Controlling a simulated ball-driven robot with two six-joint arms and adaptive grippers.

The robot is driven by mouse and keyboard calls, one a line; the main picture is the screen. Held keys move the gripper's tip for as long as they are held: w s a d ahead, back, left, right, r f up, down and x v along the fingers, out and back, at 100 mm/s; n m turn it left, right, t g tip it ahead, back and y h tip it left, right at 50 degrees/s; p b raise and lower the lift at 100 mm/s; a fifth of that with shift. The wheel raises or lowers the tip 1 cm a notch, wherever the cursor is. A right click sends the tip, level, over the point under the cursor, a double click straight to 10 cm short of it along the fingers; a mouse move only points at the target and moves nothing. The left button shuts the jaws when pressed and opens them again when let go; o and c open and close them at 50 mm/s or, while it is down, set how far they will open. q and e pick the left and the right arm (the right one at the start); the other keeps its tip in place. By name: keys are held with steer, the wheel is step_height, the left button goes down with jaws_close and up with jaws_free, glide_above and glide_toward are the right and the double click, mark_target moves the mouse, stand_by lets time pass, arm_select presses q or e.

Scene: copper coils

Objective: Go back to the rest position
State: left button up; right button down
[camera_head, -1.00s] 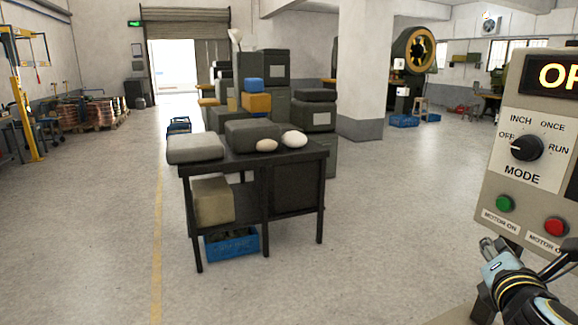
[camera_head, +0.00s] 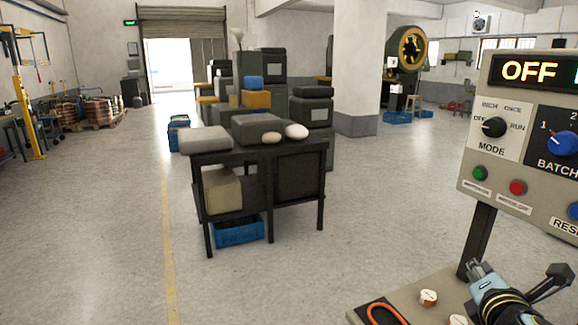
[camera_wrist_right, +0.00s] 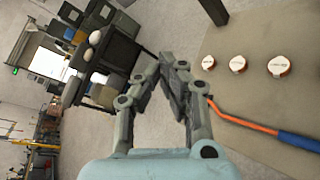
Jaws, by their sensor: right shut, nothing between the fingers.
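My right gripper (camera_head: 476,270) is at the lower right of the head view, below the control panel (camera_head: 520,140) and above the bench top (camera_head: 410,292). In the right wrist view, my right gripper (camera_wrist_right: 170,62) has its fingertips together with nothing between them. The panel's display reads OFF, and its black MODE knob (camera_head: 494,127) and blue BATCH knob (camera_head: 562,144) show. My left gripper is in neither view.
On the bench lie small copper coils (camera_head: 428,297) with white tops and an orange-and-blue tool (camera_wrist_right: 255,127). A dark table (camera_head: 258,172) with grey cases and two pale rounded objects stands mid-floor. The floor between is open.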

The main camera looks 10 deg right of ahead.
steer(key=s+a+f+m+g+y, duration=0.1)
steer(key=s+f+m+g, duration=0.15)
steer(key=s+f, duration=0.55)
steer(key=s+a+f+m+g+y, duration=0.2)
steer(key=s+f+m, duration=0.2)
steer(key=f, duration=0.8)
steer(key=s+a+f+m+g+y, duration=0.1)
steer(key=s+f+m+g, duration=0.25)
steer(key=s+f, duration=0.45)
steer(key=s+a+f+m+g+y, duration=0.15)
steer(key=s+f+m, duration=0.3)
steer(key=s, duration=0.45)
steer(key=s+a+f+m+g, duration=0.1)
steer(key=s+a+f+m, duration=0.2)
steer(key=s+f, duration=0.35)
steer(key=s+a+f+m+g+y, duration=0.1)
steer(key=s+a+f+m+g, duration=0.2)
steer(key=s, duration=0.7)
arm_select(q)
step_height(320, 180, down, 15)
steer(key=b, duration=1.5)
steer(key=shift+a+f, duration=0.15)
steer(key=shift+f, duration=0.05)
arm_select(e)
step_height(320, 180, down, 16)
steer(key=d, duration=0.1)
steer(key=shift+s+d+r+m+t, duration=0.15)
steer(key=shift+s+d+m+t, duration=0.2)
steer(key=shift+m+t, duration=0.1)
